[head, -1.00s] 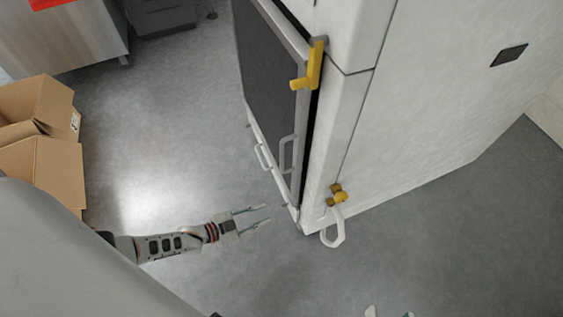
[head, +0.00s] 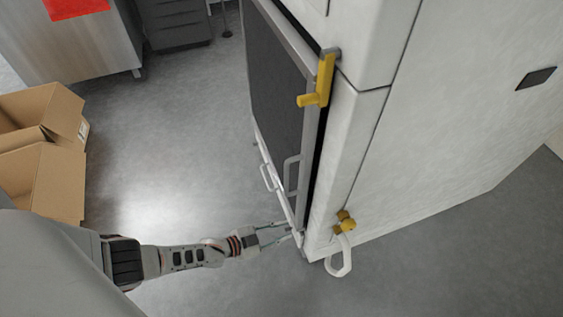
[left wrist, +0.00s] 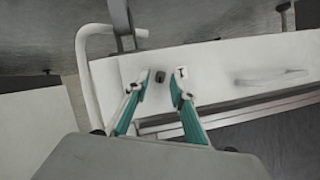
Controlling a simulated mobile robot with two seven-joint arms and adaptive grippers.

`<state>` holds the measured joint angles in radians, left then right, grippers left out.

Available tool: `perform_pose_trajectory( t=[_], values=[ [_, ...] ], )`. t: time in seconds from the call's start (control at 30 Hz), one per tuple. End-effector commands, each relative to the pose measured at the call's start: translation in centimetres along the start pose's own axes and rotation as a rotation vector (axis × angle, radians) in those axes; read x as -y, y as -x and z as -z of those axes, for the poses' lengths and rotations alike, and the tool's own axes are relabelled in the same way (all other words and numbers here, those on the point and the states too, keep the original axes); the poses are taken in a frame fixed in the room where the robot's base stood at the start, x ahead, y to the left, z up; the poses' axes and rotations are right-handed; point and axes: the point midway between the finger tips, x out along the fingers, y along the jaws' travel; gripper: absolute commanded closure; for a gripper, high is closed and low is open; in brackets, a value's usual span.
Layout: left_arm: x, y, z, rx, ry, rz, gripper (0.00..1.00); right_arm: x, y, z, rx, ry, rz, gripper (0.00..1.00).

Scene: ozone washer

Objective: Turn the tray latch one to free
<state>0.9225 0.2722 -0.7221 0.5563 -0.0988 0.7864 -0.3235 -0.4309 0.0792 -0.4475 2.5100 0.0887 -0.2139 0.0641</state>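My left gripper (head: 287,231) is at the low front corner of the white washer cabinet (head: 335,180), fingers apart. In the left wrist view the teal fingers of the left gripper (left wrist: 162,80) are open and point at a white panel (left wrist: 215,65). A small dark square fitting (left wrist: 160,77) shows between the fingertips, with a white marked square (left wrist: 181,72) beside it. This fitting may be the tray latch; I cannot tell for certain. I cannot tell whether the fingers touch it. My right gripper is not in view.
A yellow door handle (head: 318,82) sits higher on the cabinet. A brass valve (head: 345,222) with a white bent hose (head: 340,262) is right of my gripper. Grey handles (head: 291,173) are on the front. Cardboard boxes (head: 45,180) stand at left; the floor between is clear.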

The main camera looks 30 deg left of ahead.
Motion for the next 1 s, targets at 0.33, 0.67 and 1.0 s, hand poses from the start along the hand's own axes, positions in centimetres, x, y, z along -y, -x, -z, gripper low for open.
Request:
perform_pose_trajectory(
  t=[0.33, 0.67, 1.0],
  values=[
    [0.0, 0.1, -0.1, 0.001, -0.004, 0.002, 1.0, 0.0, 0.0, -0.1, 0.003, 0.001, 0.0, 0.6],
    [-0.5, 0.2, -0.5, 0.005, -0.118, 0.05, 1.0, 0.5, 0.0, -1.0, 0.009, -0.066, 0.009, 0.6],
    [-0.9, 0.2, -0.7, 0.007, -0.35, 0.146, 1.0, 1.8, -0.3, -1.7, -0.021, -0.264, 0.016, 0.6]
  ],
)
